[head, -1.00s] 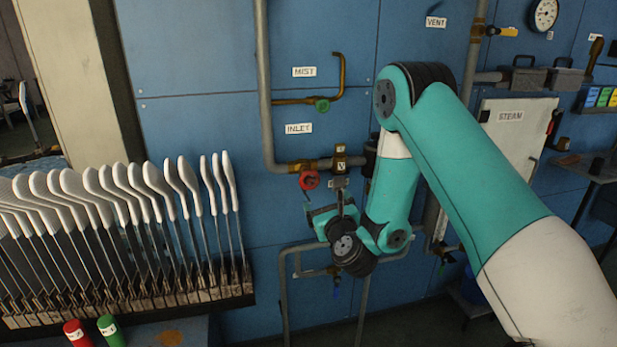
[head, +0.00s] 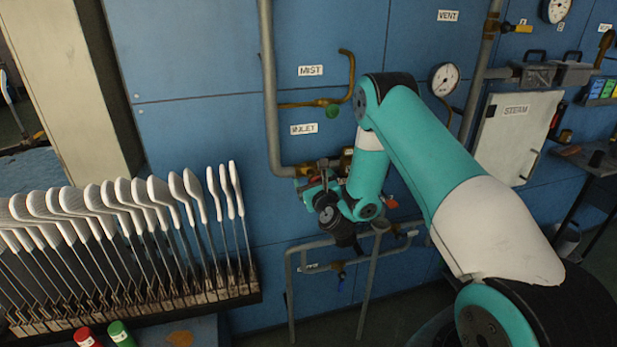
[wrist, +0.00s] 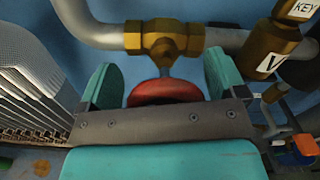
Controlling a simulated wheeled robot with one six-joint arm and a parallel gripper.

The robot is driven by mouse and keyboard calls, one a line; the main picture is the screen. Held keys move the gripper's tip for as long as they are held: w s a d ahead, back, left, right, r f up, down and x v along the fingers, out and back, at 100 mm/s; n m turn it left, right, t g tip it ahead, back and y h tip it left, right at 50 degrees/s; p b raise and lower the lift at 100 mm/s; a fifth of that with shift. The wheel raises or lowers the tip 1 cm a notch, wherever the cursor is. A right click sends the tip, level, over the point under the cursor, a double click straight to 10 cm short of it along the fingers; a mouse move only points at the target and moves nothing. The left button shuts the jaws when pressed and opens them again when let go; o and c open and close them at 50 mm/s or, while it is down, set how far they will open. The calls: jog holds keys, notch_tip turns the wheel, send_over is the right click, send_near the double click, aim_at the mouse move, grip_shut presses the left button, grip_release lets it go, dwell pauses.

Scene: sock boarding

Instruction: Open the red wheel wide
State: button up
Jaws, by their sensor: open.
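The red wheel (wrist: 165,92) sits below a brass valve body (wrist: 165,40) on the grey pipe in the wrist view. My gripper (wrist: 158,85) is open, with one teal finger on each side of the wheel. Gaps show between the wheel and both fingers, and its lower part is hidden behind the gripper's grey plate. In the head view my gripper (head: 316,185) is at the pipe below the INLET label (head: 303,129), and the wheel is mostly hidden behind it.
A rack of white sock boards (head: 130,210) stands at the left. A green-handled MIST valve (head: 332,111) is above the gripper. A brass fitting (wrist: 275,50) is right of the wheel. Lower pipes (head: 320,243) run beneath. An orange-red handle (wrist: 304,145) shows at lower right.

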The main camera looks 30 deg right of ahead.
jog(key=shift+d, duration=0.2)
jog(key=c, duration=0.9)
